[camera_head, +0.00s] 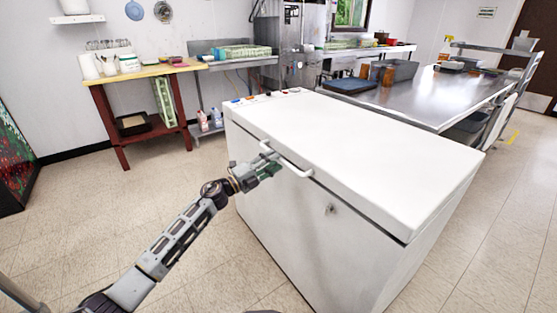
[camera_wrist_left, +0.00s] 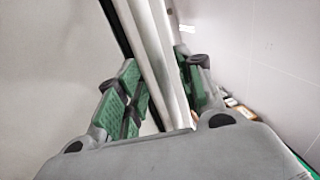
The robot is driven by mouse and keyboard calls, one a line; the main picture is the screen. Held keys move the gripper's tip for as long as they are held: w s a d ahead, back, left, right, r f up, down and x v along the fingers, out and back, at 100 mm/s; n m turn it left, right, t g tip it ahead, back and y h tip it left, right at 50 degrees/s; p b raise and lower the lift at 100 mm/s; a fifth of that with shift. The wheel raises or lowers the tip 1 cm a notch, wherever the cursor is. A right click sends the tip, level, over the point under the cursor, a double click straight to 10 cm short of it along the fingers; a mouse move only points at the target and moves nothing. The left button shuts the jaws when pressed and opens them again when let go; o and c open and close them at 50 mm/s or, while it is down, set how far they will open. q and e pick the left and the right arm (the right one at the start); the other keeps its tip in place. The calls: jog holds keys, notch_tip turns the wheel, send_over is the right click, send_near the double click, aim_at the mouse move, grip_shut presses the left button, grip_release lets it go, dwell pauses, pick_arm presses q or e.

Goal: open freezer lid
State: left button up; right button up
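The white chest freezer (camera_head: 290,225) stands in front of me, its white lid (camera_head: 370,140) lying flat on top with a thin dark seam under its edge. A pale bar handle (camera_head: 298,170) sits on the lid's front edge. My left gripper (camera_head: 270,165) is at the handle's left part. In the left wrist view, the handle bar (camera_wrist_left: 160,60) runs between the green-padded fingers of the left gripper (camera_wrist_left: 160,85), which are close in on both sides of it. Part of the bar is hidden behind the gripper body. My right gripper is not in view.
A small lock (camera_head: 329,209) is on the freezer front. A wooden-topped table (camera_head: 150,72) with red legs stands at the back left. A steel counter (camera_head: 430,95) stands behind the freezer. The tiled floor left of the freezer is clear.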

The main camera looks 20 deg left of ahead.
pick_arm(q)
jog(key=shift+x, duration=1.5)
grip_shut()
